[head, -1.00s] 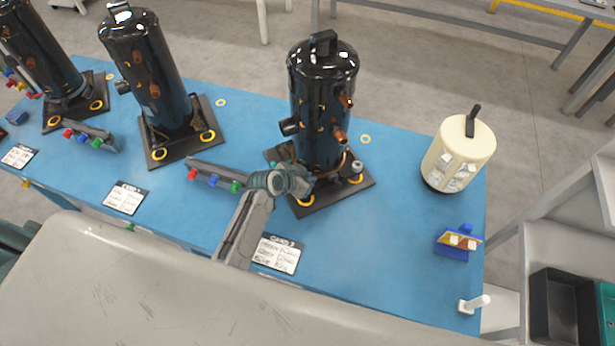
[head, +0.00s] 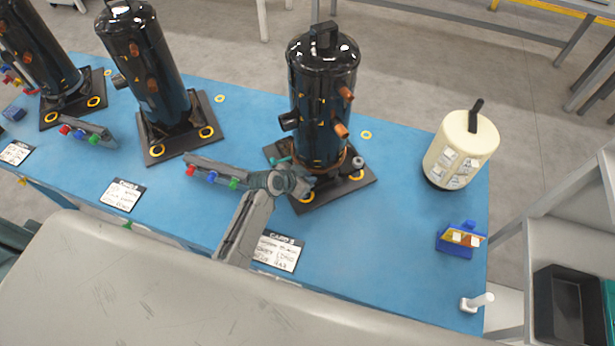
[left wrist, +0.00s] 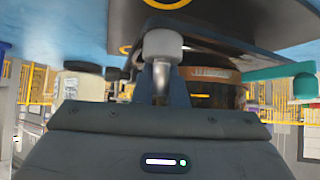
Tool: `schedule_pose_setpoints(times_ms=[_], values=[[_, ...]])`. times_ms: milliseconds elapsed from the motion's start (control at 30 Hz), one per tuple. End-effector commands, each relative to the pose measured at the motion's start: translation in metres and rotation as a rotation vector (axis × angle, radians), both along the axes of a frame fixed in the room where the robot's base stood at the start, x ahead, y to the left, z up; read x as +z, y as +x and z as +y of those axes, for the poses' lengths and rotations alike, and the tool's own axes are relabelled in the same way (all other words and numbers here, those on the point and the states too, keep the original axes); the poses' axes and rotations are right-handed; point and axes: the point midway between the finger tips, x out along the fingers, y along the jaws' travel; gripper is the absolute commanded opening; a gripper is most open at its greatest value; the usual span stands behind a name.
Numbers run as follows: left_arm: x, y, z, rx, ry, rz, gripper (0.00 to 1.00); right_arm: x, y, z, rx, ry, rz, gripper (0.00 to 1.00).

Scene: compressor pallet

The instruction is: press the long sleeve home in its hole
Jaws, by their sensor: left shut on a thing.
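The third black compressor (head: 322,105) stands on its dark base plate (head: 340,192). My left gripper (head: 306,183) is at the plate's near edge, beside the compressor's foot. In the left wrist view, which is upside down, the gripper (left wrist: 160,88) is shut on a slim metallic sleeve (left wrist: 160,78). The sleeve lines up with a pale grey grommet (left wrist: 162,44) by the plate, and its end meets the grommet. How deep it sits cannot be told. A teal part (left wrist: 280,72) shows on the right in the left wrist view. My right gripper is not in view.
A rack with coloured parts (head: 212,173) lies left of my left gripper. A card (head: 277,250) lies in front. A cream tank (head: 461,150) and a blue stand (head: 458,241) are to the right. Two more compressors stand left. The blue table (head: 370,255) is clear at front right.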

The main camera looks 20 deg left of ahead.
Motion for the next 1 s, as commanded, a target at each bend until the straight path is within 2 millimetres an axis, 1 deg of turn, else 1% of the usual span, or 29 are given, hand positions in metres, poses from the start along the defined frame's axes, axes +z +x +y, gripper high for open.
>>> schedule_pose_setpoints(times_ms=[100,133,167,200,233,267,600,800,933,1000], values=[[-0.004,0.0,0.0,0.0,0.0,0.0,0.0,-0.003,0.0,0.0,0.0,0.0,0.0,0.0],[-0.004,0.0,0.0,0.0,0.0,0.0,0.14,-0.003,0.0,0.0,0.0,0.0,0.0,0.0],[-0.003,0.0,0.0,0.0,0.0,0.0,0.2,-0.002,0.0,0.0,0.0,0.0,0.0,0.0],[-0.003,0.0,0.0,0.0,0.0,0.0,0.28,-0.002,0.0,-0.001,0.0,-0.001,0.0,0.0],[-0.003,0.0,0.0,0.0,0.002,0.0,0.33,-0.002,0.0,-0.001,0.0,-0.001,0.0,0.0],[-0.003,0.0,0.001,0.0,0.002,0.0,0.37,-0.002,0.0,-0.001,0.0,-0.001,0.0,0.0],[-0.002,0.001,0.002,0.002,0.005,-0.005,0.37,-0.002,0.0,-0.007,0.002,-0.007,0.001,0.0],[-0.001,0.002,0.003,0.002,0.006,-0.006,0.37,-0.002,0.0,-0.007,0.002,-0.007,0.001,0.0],[0.003,-0.002,0.005,0.001,0.007,-0.01,0.37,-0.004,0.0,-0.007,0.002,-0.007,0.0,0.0],[0.008,-0.008,0.008,0.001,0.006,-0.01,0.37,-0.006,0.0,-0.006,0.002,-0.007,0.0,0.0]])
